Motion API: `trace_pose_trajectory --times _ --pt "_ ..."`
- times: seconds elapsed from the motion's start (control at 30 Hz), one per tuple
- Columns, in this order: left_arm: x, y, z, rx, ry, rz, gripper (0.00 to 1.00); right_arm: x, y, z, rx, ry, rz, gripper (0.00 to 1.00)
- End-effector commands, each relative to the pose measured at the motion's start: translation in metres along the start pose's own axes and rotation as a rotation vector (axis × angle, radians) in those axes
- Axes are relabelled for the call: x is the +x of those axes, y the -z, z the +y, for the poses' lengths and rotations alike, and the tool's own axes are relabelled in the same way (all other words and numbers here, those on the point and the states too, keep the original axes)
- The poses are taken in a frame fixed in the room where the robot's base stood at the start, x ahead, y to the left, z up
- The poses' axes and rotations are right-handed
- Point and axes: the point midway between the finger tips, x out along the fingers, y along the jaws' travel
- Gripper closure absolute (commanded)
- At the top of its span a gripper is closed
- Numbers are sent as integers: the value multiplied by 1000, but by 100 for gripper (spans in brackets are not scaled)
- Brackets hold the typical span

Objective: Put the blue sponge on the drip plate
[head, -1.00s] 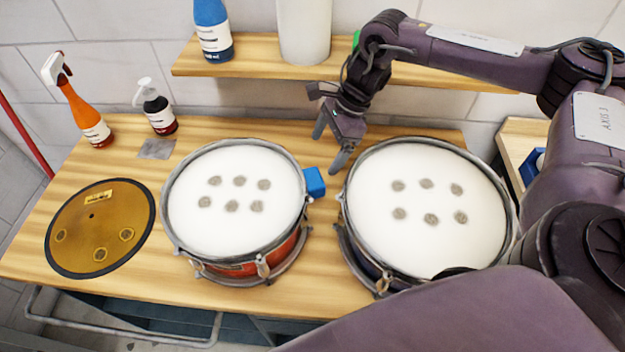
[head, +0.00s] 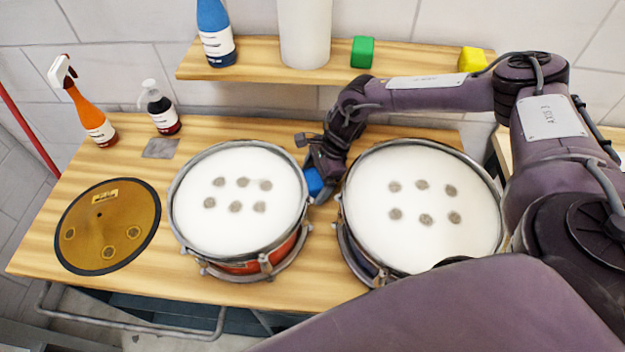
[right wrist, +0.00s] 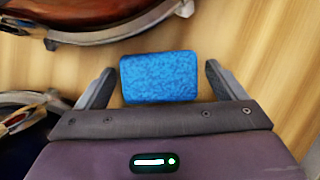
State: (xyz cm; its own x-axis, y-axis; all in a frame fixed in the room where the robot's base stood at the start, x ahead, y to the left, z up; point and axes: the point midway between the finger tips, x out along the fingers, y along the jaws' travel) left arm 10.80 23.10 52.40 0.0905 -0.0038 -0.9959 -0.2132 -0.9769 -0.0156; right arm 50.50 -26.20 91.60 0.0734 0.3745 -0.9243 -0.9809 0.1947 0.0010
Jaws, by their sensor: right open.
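The blue sponge (head: 313,181) lies on the bench between the two drums, partly hidden by my right gripper (head: 322,187). In the right wrist view the sponge (right wrist: 159,77) sits between the two open fingers, with a gap on each side. My right gripper is open and low over the bench, around the sponge. A thin grey square (head: 161,148), which looks like the drip plate, lies flat at the back left, in front of the dark bottle; nothing is on it. My left gripper is not in view.
A red-sided drum (head: 238,200) stands left of the sponge and a dark-sided drum (head: 420,205) right. A gold disc (head: 108,225), orange spray bottle (head: 92,115) and dark pump bottle (head: 162,110) stand left. The shelf (head: 265,70) holds a green block (head: 362,51) and yellow block (head: 473,60).

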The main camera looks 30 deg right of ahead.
Motion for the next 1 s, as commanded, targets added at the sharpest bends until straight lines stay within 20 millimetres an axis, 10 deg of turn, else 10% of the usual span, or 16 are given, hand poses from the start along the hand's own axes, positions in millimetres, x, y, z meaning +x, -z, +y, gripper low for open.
trace_pose_trajectory --times 0.5,1.0 --pt "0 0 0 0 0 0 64 -1 0 0 0 0 -1 60" --pt "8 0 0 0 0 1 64 -24 -10 -1 -1 4 -3 60"
